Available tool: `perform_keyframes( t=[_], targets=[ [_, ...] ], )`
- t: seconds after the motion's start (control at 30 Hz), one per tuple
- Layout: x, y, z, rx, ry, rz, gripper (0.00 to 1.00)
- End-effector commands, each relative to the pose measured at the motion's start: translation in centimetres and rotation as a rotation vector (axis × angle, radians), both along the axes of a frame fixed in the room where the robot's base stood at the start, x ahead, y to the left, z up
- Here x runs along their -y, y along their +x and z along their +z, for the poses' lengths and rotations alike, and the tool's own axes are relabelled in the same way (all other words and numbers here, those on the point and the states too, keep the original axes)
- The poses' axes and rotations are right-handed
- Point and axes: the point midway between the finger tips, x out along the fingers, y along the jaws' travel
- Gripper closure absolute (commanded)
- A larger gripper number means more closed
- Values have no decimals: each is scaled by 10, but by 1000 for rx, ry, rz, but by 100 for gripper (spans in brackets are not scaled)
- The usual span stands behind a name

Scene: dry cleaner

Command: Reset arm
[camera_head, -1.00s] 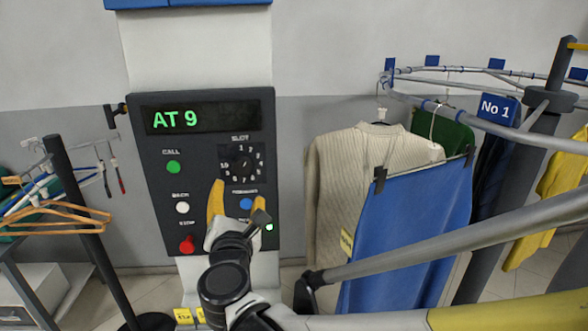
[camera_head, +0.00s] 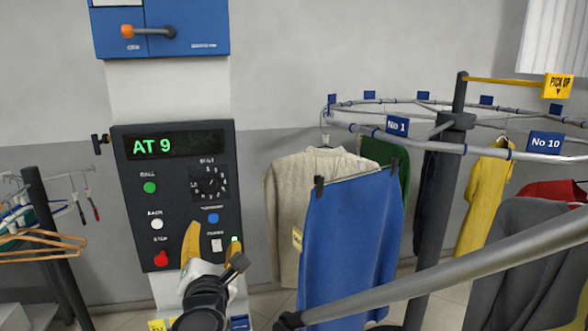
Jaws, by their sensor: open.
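My gripper (camera_head: 212,246) is at the lower middle, in front of the lower part of the dark control panel (camera_head: 178,190). Its two yellow fingers stand apart and point up, with nothing seen between them but a white switch on the panel behind. The left finger overlaps the panel near the red stop button (camera_head: 161,258). I cannot tell whether any finger touches the panel. The panel's display (camera_head: 176,145) reads "AT 9" in green. A dial, a green call button, a white button and a blue button also show on it.
To the right, a garment conveyor rail (camera_head: 440,147) carries a cream sweater (camera_head: 290,200), a blue garment (camera_head: 350,240) and a yellow garment (camera_head: 485,195). A grey bar crosses the lower right. A hanger rack (camera_head: 58,250) stands at the left. A blue box (camera_head: 163,45) with a lever hangs above.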

Motion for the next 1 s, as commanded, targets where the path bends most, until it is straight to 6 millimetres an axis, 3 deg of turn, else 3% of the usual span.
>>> perform_keyframes(
  t=[0.27, 0.47, 0.57, 0.6, 0.7, 0.83, 1.0],
  targets=[
    [93, 13, -14, -168, 288, -174, 35],
    [184, 3, -36, -316, 614, -376, 35],
    [248, -20, -59, -407, 888, -543, 35],
    [275, -35, -71, -444, 1029, -629, 35],
    [328, -83, -104, -518, 1403, -847, 35],
    [357, -140, -139, -563, 1834, -1078, 35],
    [360, -183, -161, -580, 2189, -1248, 35]
  ],
)
